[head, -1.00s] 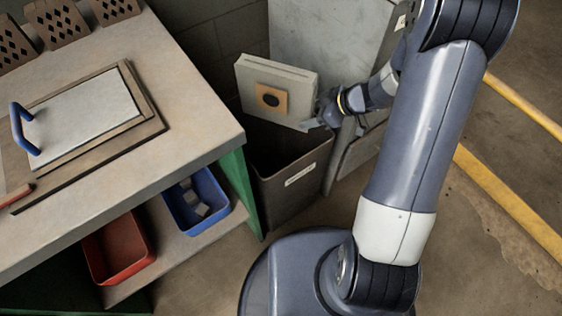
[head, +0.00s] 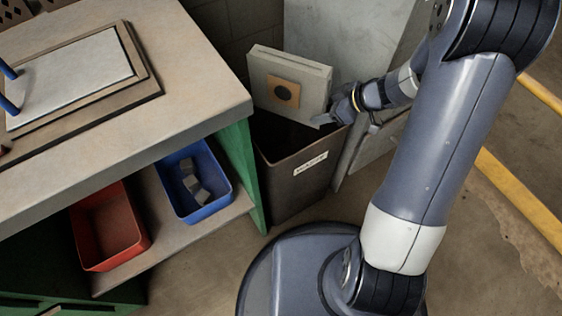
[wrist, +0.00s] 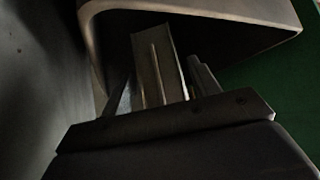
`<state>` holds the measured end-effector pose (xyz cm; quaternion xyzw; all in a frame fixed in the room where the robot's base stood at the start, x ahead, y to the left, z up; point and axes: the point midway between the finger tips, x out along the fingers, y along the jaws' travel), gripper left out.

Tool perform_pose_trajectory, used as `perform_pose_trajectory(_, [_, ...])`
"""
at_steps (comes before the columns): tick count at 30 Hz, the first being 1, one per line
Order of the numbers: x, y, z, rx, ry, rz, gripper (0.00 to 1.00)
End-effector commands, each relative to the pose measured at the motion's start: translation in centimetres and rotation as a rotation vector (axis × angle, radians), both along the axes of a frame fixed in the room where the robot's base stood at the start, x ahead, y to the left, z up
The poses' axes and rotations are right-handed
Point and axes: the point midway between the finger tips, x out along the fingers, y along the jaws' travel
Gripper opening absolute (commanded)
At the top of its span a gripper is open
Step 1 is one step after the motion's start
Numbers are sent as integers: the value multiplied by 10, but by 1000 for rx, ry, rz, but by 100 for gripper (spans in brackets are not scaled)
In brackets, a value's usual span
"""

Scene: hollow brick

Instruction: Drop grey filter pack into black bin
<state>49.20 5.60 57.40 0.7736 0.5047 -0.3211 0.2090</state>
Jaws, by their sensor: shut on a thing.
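The grey filter pack (head: 302,78) is a flat light-grey block with an orange square and a dark round hole on its face. In the head view it is held upright, slightly tilted, above the open mouth of the black bin (head: 298,184). The bin has a white label on its front. My gripper (head: 326,119) is shut on the pack's lower right edge. In the wrist view the pack (wrist: 158,70) shows edge-on between the fingers. The pack's lower edge overlaps the bin's opening, and I cannot tell its exact height above the rim.
A workbench (head: 190,98) with a framed panel on top stands at the left. On its lower shelf are a red tray (head: 105,262) and a blue tray (head: 207,211) holding several grey blocks. A grey panel (head: 335,40) stands behind the bin.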

Motion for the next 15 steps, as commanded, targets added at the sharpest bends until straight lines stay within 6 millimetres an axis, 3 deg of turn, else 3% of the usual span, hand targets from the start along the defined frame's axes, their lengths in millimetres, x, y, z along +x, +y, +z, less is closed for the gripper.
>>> perform_pose_trajectory(14, [1,0,-5,3,-4,-1,0])
perform_pose_trajectory(15, [1,0,-5,3,-4,-1,60])
